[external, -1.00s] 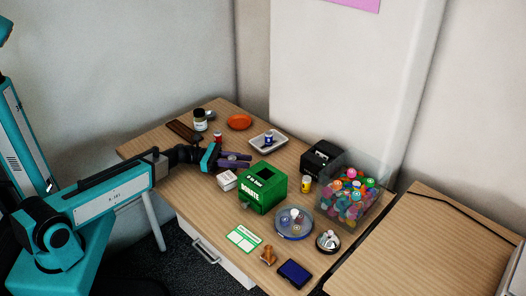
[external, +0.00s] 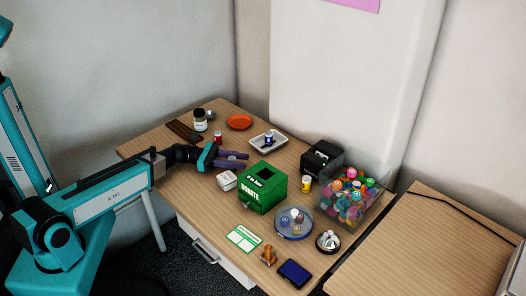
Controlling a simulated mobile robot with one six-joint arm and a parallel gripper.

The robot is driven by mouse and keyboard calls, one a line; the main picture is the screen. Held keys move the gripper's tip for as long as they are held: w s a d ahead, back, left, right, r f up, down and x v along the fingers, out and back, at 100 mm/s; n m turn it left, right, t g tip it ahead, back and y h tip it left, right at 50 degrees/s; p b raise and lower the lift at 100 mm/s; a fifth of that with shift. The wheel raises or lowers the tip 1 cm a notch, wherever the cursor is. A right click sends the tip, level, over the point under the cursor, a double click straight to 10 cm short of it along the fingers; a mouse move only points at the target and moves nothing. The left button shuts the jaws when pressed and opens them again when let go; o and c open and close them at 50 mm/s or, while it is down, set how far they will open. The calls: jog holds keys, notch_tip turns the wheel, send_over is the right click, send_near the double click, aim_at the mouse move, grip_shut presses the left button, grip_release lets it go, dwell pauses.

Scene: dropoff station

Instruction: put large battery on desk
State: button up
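Small battery-like cylinders stand on the desk (external: 160,146); I cannot tell which is the large battery. A red-and-white one (external: 217,138) stands just behind my gripper, a blue one (external: 268,139) is in the white tray (external: 258,145), and a yellow one (external: 307,184) stands right of the green donation box. Several small ones are on a round clear dish (external: 308,229). My gripper (external: 242,161) reaches in from the left, low over the desk, behind the small white box. Its purple fingers are apart, with nothing visible between them.
The green donation box (external: 262,190) stands right of my gripper, and the small white box (external: 227,180) is in front of it. A clear bin of colourful items (external: 350,200) and a black device (external: 321,158) stand further right. An orange plate (external: 239,122) and a jar (external: 200,121) are behind.

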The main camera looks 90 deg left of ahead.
jog(key=s, duration=0.3)
jog(key=s+a, duration=0.1)
jog(key=s, duration=0.3)
jog(key=s+a, duration=0.1)
jog(key=s, duration=0.2)
jog(key=shift+s, duration=0.3)
jog(key=o, duration=0.4)
jog(key=shift+c, duration=0.2)
